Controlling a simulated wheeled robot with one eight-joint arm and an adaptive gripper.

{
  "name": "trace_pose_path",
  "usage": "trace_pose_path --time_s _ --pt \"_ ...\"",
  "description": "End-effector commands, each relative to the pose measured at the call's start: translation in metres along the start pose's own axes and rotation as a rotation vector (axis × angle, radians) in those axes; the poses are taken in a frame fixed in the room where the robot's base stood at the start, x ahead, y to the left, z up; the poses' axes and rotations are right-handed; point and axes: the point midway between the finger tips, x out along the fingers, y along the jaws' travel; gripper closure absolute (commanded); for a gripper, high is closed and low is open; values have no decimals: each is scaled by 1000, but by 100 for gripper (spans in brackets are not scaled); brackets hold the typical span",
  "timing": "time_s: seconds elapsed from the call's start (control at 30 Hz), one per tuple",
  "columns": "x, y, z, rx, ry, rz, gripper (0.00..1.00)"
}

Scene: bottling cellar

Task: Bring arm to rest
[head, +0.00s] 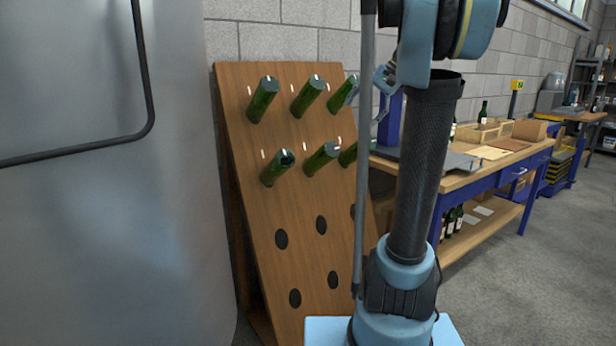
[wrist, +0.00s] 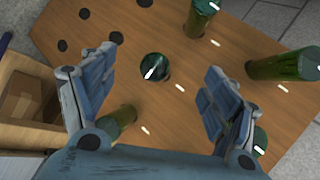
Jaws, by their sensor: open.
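My gripper (wrist: 160,64) is open, its two blue-grey fingers spread wide in the wrist view. The end of a green bottle (wrist: 155,70) shows between and beyond the fingers; neither finger visibly touches it. In the head view my gripper (head: 380,92) is partly hidden behind my arm, near the right side of the wooden rack (head: 290,210). My arm stands upright in front of the rack's right part and hides some of it.
Several green bottles (head: 264,99) stick out of the rack's upper holes; lower holes are empty. A large metal tank surface (head: 100,210) stands close on the left. A workbench (head: 470,178) with blue frame is behind my arm. Open floor (head: 540,270) lies at the right.

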Motion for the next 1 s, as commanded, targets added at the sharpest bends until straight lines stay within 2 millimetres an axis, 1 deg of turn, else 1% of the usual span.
trace_pose_path --time_s 0.03,0.1,0.27,0.4,0.47,0.5,0.67,0.8,0.87,0.9,1.0 --pt "11 9 17 -18 3 26 20" --pt "24 23 37 -42 8 64 20" --pt "55 57 81 -97 21 149 20" --pt "82 91 118 -151 33 223 20" --pt "93 106 132 -174 38 255 20" --pt "101 117 142 -190 41 276 20" --pt "132 162 178 -257 57 357 20" --pt "159 204 206 -318 71 428 20" --pt "170 222 217 -343 78 458 20" --pt "177 234 224 -361 81 478 20" --pt "193 260 238 -400 92 520 20"
